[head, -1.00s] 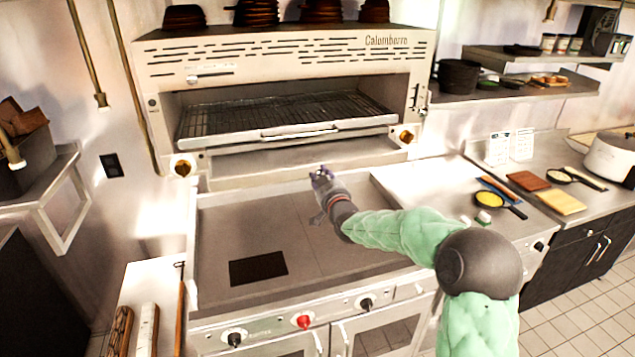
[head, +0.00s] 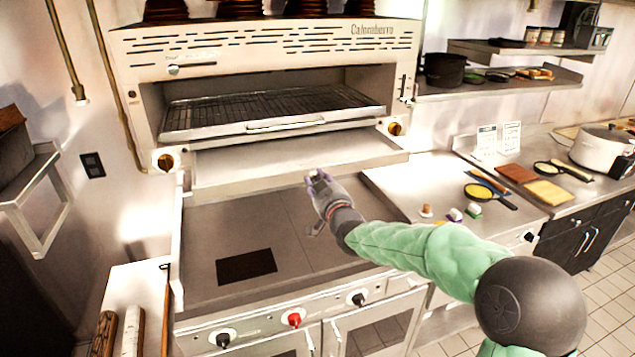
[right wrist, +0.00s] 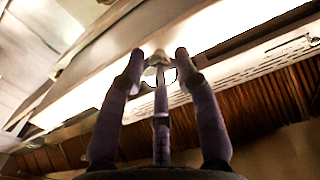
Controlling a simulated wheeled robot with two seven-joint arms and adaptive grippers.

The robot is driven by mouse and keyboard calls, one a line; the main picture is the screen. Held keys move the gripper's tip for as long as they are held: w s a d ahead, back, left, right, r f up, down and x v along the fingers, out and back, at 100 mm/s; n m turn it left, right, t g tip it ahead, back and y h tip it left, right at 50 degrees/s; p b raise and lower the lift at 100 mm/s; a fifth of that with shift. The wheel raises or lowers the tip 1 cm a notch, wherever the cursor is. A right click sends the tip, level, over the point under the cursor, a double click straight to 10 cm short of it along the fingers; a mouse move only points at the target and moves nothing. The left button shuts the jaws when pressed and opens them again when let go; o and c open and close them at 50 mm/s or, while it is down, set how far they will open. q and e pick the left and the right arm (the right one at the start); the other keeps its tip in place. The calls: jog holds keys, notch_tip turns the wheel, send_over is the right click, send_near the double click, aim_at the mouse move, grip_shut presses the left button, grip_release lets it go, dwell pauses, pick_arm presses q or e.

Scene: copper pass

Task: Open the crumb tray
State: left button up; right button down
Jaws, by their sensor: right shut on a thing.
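The crumb tray (head: 270,160) is a flat pale metal tray under the wire rack of the broiler. It is slid part of the way out, with its front edge jutting over the flat cooking surface. My right gripper (head: 318,176) is at the middle of the tray's front edge, shut on its small handle. In the right wrist view, the fingers (right wrist: 157,68) close around a small pale handle (right wrist: 156,58) below the bright tray edge. The fingers hide much of the handle. My left gripper is out of view.
The broiler's wire rack (head: 270,110) is above the tray, with knobs (head: 165,162) on either side. The flat griddle surface (head: 225,225) below is mostly clear, with a dark rectangular opening (head: 246,266). Small items and a pan (head: 478,192) lie on the right counter.

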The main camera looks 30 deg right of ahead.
jog(key=c, duration=0.9)
grip_release()
jog(key=v, duration=1.2)
jog(key=shift+d+f, duration=0.1)
jog(key=w+a+f+g+y, duration=0.1)
jog(key=a+f+g+y, duration=0.2)
jog(key=f, duration=0.8)
jog(key=a+f+g, duration=0.2)
jog(key=a+f, duration=0.4)
jog(key=f, duration=0.4)
jog(key=w+a+f+g+y, duration=0.1)
jog(key=a+f+g+y, duration=0.2)
jog(key=f, duration=0.8)
jog(key=s+a+f+g+y, duration=0.1)
jog(key=s+a+f+g, duration=0.3)
jog(key=s+a+f, duration=0.4)
jog(key=s+a+f+g+y, duration=0.1)
jog(key=s+a+f+g, duration=0.4)
jog(key=s+a+f, duration=0.4)
jog(key=s+f, duration=0.5)
jog(key=f, duration=0.2)
jog(key=shift+b, duration=0.35)
